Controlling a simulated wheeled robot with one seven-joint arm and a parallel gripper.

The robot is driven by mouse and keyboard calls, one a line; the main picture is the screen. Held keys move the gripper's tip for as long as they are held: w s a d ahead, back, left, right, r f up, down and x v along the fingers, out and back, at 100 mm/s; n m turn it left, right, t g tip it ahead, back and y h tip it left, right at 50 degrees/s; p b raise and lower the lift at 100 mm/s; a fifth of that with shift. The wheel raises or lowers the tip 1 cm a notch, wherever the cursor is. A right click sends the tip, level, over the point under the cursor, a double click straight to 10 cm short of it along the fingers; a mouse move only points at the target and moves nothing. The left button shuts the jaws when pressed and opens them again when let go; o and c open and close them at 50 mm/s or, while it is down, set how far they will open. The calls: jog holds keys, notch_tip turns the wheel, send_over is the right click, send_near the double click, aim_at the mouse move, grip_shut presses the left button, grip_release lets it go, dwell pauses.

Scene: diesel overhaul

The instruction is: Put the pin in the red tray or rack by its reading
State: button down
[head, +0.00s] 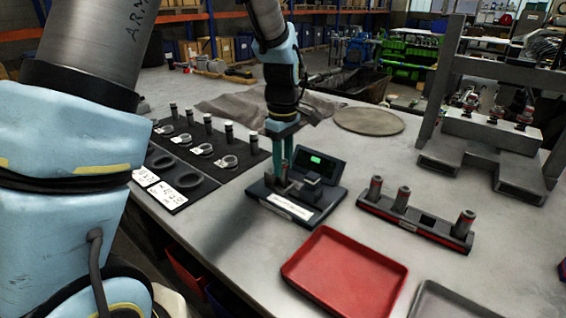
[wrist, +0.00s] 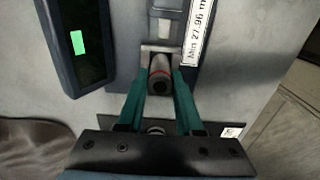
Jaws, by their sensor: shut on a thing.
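The pin (wrist: 159,72), a metal cylinder with a red band and a dark bore, stands in the measuring gauge between my fingertips. My gripper (wrist: 158,88) has its two green fingers closed on the pin's sides. In the head view my gripper (head: 286,176) reaches down onto the dark gauge (head: 318,207). The gauge's display (wrist: 77,42) glows green, its digits too small to read; its label (wrist: 198,35) reads "Min 27.96 m…". The empty red tray (head: 345,272) lies in front of the gauge. The rack (head: 415,223) with red stripes stands to the right and holds three pins, with one empty square slot visible.
A dark mat (head: 205,158) with several pins and rings lies left of the gauge. A grey tray (head: 450,302) is at the front right. A grey metal stand (head: 487,135) rises at the back right.

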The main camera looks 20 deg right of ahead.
jog(key=shift+r, duration=0.15)
jog(key=shift+r+p, duration=2.3)
jog(key=shift+r, duration=0.3)
